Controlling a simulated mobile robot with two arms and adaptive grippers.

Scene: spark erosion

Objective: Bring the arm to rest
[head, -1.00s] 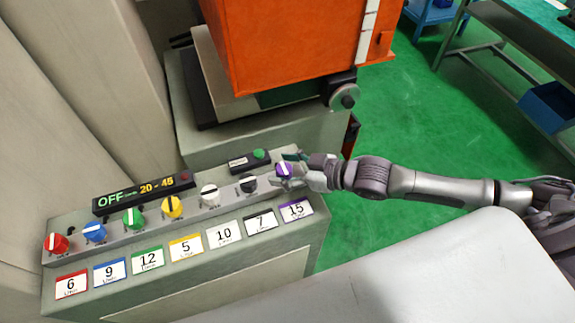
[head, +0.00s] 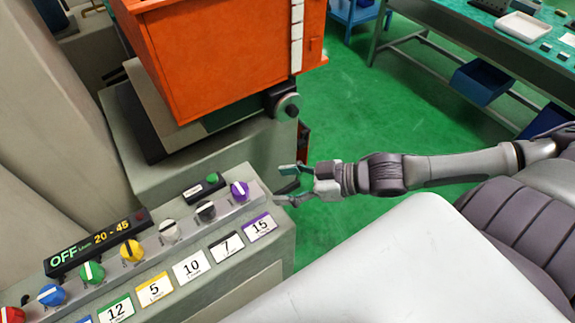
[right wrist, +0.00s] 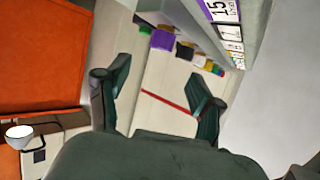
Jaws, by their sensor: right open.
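My right gripper (head: 290,184) is open and empty in the head view, just to the right of the control panel (head: 262,262). It is apart from the purple knob (head: 239,190), which stands at the panel's right end above the label "15". In the right wrist view its two fingers (right wrist: 158,100) are spread with nothing between them, and the purple knob (right wrist: 164,40) lies beyond them. My right arm reaches in from the right of the head view. My left gripper is not in view.
Other coloured knobs, such as the yellow knob (head: 131,250), line the panel beside the display reading "OFF 20 - 45" (head: 95,243). An orange machine box (head: 215,50) stands behind. Green floor (head: 350,110) is open at the right, before a workbench (head: 470,42).

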